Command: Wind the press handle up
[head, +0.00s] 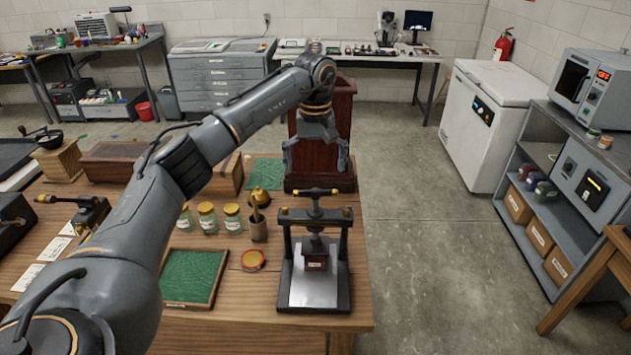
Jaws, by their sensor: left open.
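The press (343,262) stands at the front right of the wooden table, a dark frame with a pale base plate. My left gripper (316,158) is open, fingers pointing down and spread apart. It appears above the handle in the head view, apart from it and empty. My right gripper is not in view.
A dark red wooden case (335,110) stands behind my left gripper. Glass jars (208,217), a brush pot (258,229), a brass bell-like object (260,196) and a green-lined tray (193,277) lie left of the press.

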